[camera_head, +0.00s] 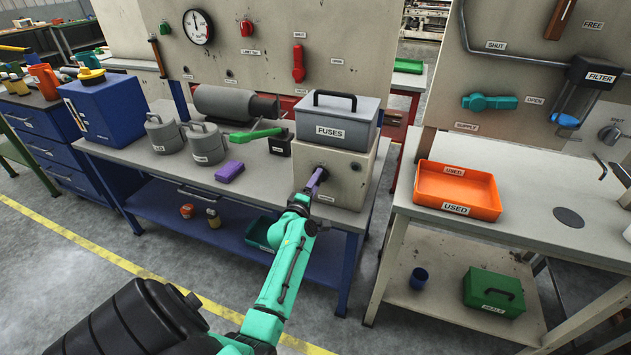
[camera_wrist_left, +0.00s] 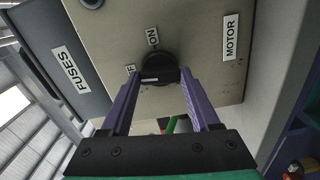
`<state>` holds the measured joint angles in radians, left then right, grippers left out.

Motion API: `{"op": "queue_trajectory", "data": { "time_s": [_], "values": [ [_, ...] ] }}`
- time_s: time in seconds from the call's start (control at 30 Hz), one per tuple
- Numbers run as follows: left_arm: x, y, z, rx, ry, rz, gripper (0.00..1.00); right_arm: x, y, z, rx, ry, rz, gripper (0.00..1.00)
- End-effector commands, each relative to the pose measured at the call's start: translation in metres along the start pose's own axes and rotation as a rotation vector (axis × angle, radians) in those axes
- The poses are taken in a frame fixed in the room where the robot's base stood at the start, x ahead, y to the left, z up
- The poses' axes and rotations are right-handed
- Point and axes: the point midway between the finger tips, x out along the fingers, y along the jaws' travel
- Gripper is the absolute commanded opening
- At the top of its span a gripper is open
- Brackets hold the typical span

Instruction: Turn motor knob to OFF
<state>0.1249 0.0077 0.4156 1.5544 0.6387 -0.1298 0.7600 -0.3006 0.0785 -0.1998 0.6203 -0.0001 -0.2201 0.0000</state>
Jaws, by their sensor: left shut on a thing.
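The motor knob (camera_wrist_left: 157,66) is a round black dial with a raised grip bar, on the front of a beige box (camera_head: 345,180). In the left wrist view an ON label (camera_wrist_left: 153,36) sits beside it, a partly hidden label ending in F (camera_wrist_left: 131,70) sits at its left, and a MOTOR label (camera_wrist_left: 230,37) is to the right. My left gripper (camera_head: 318,174) reaches the box front, its purple fingers on either side of the grip bar, shut on the knob. In the head view the gripper hides most of the knob. My right gripper is in neither view.
A grey FUSES case (camera_head: 338,121) stands on top of the box. A green handle (camera_head: 256,134), a purple block (camera_head: 229,171) and grey canisters (camera_head: 206,143) are on the bench to the left. An orange USED tray (camera_head: 458,188) is on the right-hand table, past a gap.

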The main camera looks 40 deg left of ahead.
Motion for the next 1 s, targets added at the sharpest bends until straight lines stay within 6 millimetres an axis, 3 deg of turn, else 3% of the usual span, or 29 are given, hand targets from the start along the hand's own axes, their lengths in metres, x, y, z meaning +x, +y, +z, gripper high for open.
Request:
{"op": "queue_trajectory", "data": {
  "time_s": [0.3,0.83,0.87,0.9,1.0],
  "values": [
    [0.0001,-0.0001,0.0006,-0.127,-0.001,-0.001,0.07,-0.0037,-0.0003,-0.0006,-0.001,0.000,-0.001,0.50],
    [0.0001,-0.0003,0.0008,-0.152,-0.002,-0.001,0.07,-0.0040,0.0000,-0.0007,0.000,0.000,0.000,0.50],
    [0.0001,-0.0003,0.0008,-0.152,-0.002,-0.001,0.74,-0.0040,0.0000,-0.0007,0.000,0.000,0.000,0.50],
    [0.0001,-0.0003,0.0008,-0.151,-0.002,-0.001,0.89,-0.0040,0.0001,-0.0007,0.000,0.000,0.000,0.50],
    [0.0001,-0.0002,0.0006,-0.150,-0.001,0.000,0.93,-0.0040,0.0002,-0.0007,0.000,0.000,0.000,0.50]
  ]
}}
